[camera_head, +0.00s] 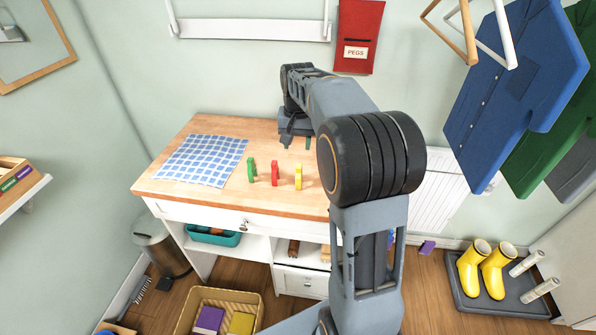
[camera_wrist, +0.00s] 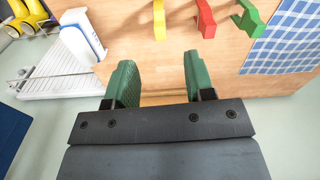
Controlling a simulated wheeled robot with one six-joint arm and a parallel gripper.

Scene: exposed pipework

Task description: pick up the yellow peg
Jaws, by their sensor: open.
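The yellow peg (camera_head: 298,176) stands on the wooden tabletop, rightmost of a row of three in the head view. It also shows at the top of the wrist view (camera_wrist: 159,19). A red peg (camera_head: 275,174) and a green peg (camera_head: 251,169) stand to its left. My gripper (camera_wrist: 160,72) has its two green fingers spread apart with nothing between them. It is above the back part of the table, behind the yellow peg and apart from it.
A blue checked cloth (camera_head: 203,160) lies left of the pegs on the table (camera_head: 165,190). A white and blue object (camera_wrist: 82,35) is near the table edge in the wrist view. A red PEGS pouch (camera_head: 359,35) hangs on the wall behind. Bare wood surrounds the pegs.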

